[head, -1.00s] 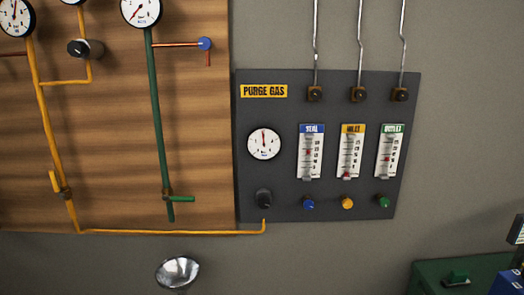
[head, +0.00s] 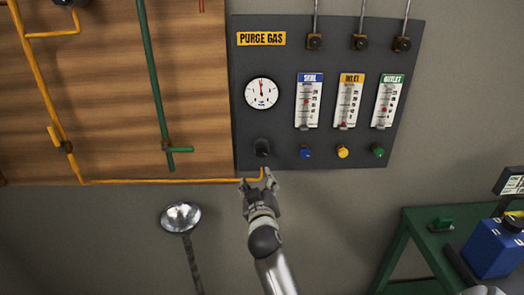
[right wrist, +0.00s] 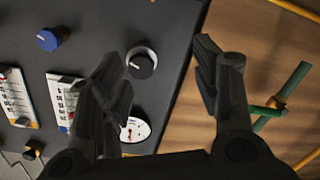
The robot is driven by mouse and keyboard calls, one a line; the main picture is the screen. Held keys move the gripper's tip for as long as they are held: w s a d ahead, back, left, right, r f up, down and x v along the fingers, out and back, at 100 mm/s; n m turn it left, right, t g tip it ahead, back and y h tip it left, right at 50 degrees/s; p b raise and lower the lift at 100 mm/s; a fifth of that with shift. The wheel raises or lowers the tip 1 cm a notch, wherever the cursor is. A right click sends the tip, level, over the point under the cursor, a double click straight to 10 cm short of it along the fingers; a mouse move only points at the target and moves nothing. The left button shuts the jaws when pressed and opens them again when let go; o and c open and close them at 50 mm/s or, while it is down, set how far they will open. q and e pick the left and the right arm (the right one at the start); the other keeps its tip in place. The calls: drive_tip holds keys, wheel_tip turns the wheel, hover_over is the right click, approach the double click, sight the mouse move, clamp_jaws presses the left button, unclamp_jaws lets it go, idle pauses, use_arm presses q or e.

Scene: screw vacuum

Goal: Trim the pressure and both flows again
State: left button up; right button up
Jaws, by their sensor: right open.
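The dark purge gas panel (head: 330,150) fills the upper right of the head view. Its white pressure gauge (head: 262,93) has a needle pointing about straight up. Below the gauge is a black knob (head: 262,147). The seal (head: 309,101), inlet (head: 348,101) and outlet (head: 388,102) flowmeters have blue (head: 305,153), yellow (head: 342,152) and green (head: 378,151) knobs below. The inlet float sits near the bottom, the others higher. My right gripper (head: 257,180) is open and empty, just below the black knob. In the right wrist view, that knob (right wrist: 140,62) shows between the fingers, without visible contact.
An orange pipe (head: 170,181) runs along the board's lower edge to near my right gripper. A shiny metal bowl (head: 181,216) on a stand is at lower left. A green table (head: 418,225) with a blue container (head: 494,248) stands at lower right.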

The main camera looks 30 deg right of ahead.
sight(263, 153)
drive_tip(key=shift+m+h, duration=0.4)
drive_tip(key=shift+h, duration=0.2)
drive_tip(key=w+d+r, duration=0.1)
drive_tip(key=w+d, duration=0.1)
drive_tip(key=w+d+r+p, duration=0.1)
drive_tip(key=w+d, duration=0.1)
drive_tip(key=w, duration=0.1)
drive_tip(key=w+d+r+p, duration=0.1)
drive_tip(key=w+d, duration=0.2)
drive_tip(key=shift+w+r, duration=0.25)
drive_tip(key=shift+r, duration=0.1)
drive_tip(key=c, duration=1.1)
drive_tip(key=shift+o, duration=0.2)
drive_tip(key=shift+n, duration=0.5)
drive_tip(key=n, duration=0.3)
drive_tip(key=shift+n, duration=0.3)
drive_tip(key=shift+s+n+p, duration=0.1)
drive_tip(key=shift+n+p, duration=0.35)
drive_tip(key=shift+n, duration=1.65)
